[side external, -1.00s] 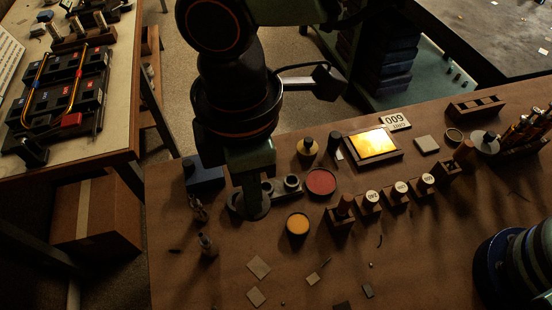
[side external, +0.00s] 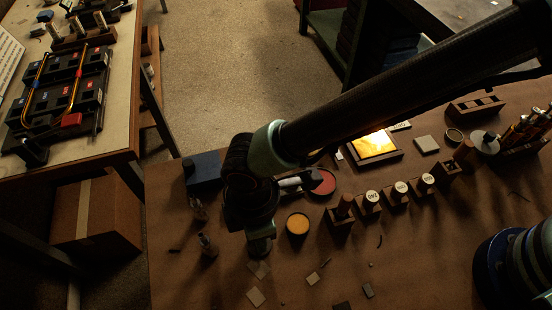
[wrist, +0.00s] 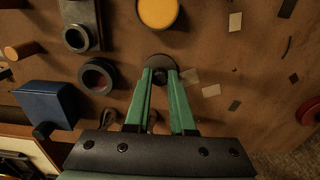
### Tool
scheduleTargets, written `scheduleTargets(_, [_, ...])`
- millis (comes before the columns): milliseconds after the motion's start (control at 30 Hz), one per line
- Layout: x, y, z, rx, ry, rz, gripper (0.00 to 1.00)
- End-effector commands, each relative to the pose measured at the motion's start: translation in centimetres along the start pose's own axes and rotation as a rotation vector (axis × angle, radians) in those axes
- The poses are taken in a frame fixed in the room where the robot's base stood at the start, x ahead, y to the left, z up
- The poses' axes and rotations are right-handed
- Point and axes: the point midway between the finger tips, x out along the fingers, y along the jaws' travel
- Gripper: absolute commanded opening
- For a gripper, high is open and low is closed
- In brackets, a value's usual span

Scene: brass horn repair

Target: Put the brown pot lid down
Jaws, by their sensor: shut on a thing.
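My gripper (wrist: 160,74) is shut on the knob of the brown pot lid (wrist: 155,61), a small dark round disc at its fingertips. In the side view my gripper (side external: 260,250) points down at the left part of the bench, and the lid is hardly visible under it. The lid is over or on bare bench; I cannot tell if it touches. A dark open pot (wrist: 98,76) with a brownish inside stands to the left in the wrist view; my arm hides it in the side view.
A yellow-filled pot (side external: 298,225) and a red-filled pot (side external: 322,182) stand nearby. A blue box (side external: 203,169) is at the bench's far left corner. Small bottles (side external: 207,243) stand left of my gripper. Flat grey pieces (side external: 256,296) lie close by, with bare bench around.

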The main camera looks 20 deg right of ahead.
Motion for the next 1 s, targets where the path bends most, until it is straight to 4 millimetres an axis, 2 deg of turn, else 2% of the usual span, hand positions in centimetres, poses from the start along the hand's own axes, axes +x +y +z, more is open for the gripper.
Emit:
scheduleTargets(367, [0.4,0.0,0.0,0.000,0.000,0.000,0.00])
scheduleTargets(400, [0.4,0.0,0.0,0.000,0.000,0.000,0.26])
scheduleTargets(467, [0.4,0.0,0.0,0.000,0.000,0.000,0.49])
scheduleTargets(500, [0.4,0.0,0.0,0.000,0.000,0.000,0.52])
scheduleTargets(833, [0.2,0.0,0.0,0.000,0.001,0.001,0.52])
scheduleTargets(1000, [-1.7,0.1,-0.1,0.000,0.004,0.002,0.52])
